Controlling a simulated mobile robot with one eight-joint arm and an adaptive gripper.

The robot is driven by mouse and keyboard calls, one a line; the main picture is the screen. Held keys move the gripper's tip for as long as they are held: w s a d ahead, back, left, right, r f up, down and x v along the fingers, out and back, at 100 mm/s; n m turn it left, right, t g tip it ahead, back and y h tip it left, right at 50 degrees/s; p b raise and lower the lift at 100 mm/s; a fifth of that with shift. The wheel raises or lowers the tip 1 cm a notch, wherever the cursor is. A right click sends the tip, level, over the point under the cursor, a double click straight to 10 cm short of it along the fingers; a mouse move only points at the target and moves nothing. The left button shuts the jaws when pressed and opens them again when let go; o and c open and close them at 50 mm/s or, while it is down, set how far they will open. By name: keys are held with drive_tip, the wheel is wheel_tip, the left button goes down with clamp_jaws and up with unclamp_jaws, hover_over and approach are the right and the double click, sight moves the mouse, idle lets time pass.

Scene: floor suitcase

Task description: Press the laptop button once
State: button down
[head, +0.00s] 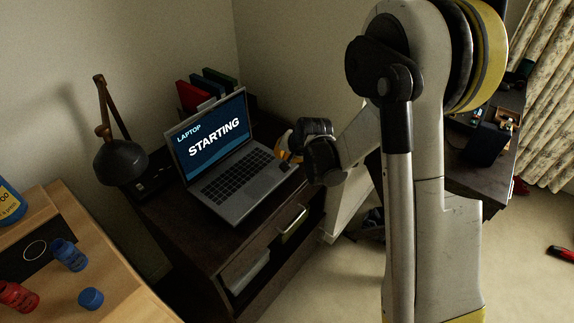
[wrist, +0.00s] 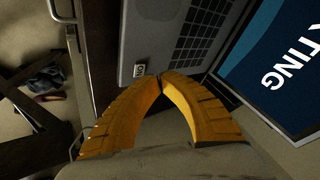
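The open grey laptop (head: 237,193) stands on a dark cabinet, its screen (head: 211,133) reading "LAPTOP STARTING". In the wrist view the laptop deck (wrist: 152,35) lies beyond my fingers, with part of the lit screen (wrist: 275,70) at the right. A small pale button (wrist: 140,70) with dark marks sits near the deck's corner. My gripper (wrist: 160,79) has its yellow fingertips together, with nothing seen between them. The tips appear just beside the button; I cannot tell whether they touch the deck. In the head view my gripper (head: 284,154) is at the laptop's right side, partly hidden by my wrist.
The dark cabinet (head: 215,245) has a drawer handle (head: 290,220) in front. A desk lamp (head: 120,160) stands left of the laptop, and upright books (head: 205,88) stand behind it. A wooden table (head: 120,290) at the lower left holds blue and red bottles.

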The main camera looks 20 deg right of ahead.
drive_tip(key=shift+r+p, duration=1.5)
drive_tip(key=shift+r, duration=0.9)
drive_tip(key=shift+s+r, duration=0.1)
drive_tip(key=shift+r, duration=0.05)
drive_tip(key=s+r+n, duration=0.3)
drive_tip(key=s+r, duration=1.1)
drive_tip(key=s+r+n+h, duration=0.1)
drive_tip(key=s+n, duration=0.2)
drive_tip(key=s, duration=1.3)
drive_tip(key=shift+s+d+r+h, duration=0.3)
drive_tip(key=shift+d, duration=0.05)
